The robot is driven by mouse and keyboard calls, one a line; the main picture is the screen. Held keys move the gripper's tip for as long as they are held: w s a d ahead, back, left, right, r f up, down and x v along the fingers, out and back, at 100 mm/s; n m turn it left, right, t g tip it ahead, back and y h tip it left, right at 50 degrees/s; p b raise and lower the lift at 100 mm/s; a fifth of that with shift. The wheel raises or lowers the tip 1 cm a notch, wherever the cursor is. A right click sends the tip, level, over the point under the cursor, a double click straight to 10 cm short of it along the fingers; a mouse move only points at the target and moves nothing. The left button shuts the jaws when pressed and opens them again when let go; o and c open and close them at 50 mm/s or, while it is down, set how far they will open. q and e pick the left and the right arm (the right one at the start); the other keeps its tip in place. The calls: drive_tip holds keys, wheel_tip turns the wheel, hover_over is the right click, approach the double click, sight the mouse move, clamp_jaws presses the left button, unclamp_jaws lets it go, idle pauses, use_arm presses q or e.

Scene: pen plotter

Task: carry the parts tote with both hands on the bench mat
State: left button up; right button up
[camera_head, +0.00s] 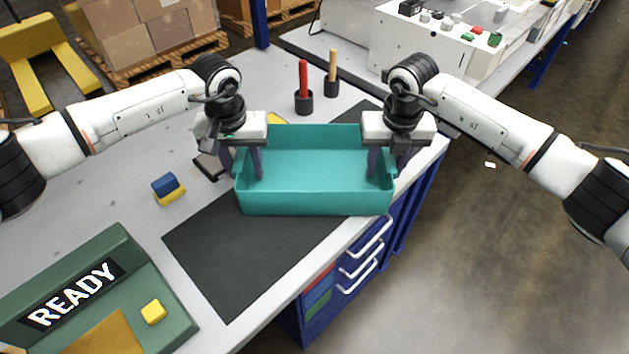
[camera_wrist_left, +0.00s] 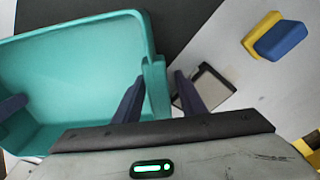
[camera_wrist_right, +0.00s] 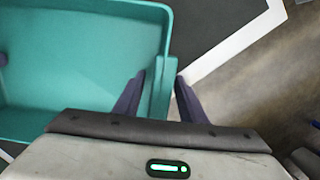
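The teal parts tote (camera_head: 315,200) is an open, empty-looking tray over the dark bench mat (camera_head: 225,260). It looks level, and its near right corner reaches over the bench edge in the head view. I cannot tell whether it touches the mat. My left gripper (camera_head: 243,165) has one finger inside and one outside the tote's left end, closed on the handle there (camera_wrist_left: 157,88). My right gripper (camera_head: 386,165) holds the right end the same way, with the handle (camera_wrist_right: 161,90) between its fingers.
A blue and yellow block pair (camera_head: 168,188) lies left of the mat. A green READY console (camera_head: 130,270) stands at the near left. A red-handled tool (camera_head: 303,85) and a wooden-handled tool (camera_head: 332,70) stand in holders behind the tote. A white machine (camera_head: 440,50) is farther back.

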use_arm(q)
drive_tip(key=shift+r, duration=0.1)
drive_tip(key=r, duration=0.3)
drive_tip(key=s+r, duration=0.1)
drive_tip(key=r, duration=0.7)
drive_tip(key=shift+s+r, duration=0.2)
drive_tip(key=shift+r, duration=0.15)
use_arm(e)
drive_tip(key=shift+r, duration=0.25)
drive_tip(key=r, duration=0.3)
drive_tip(key=s+r, duration=0.1)
drive_tip(key=r, duration=0.7)
drive_tip(key=shift+s+r, duration=0.2)
drive_tip(key=shift+r, duration=0.05)
use_arm(q)
drive_tip(key=shift+s, duration=0.1)
use_arm(e)
drive_tip(key=shift+s+f, duration=0.1)
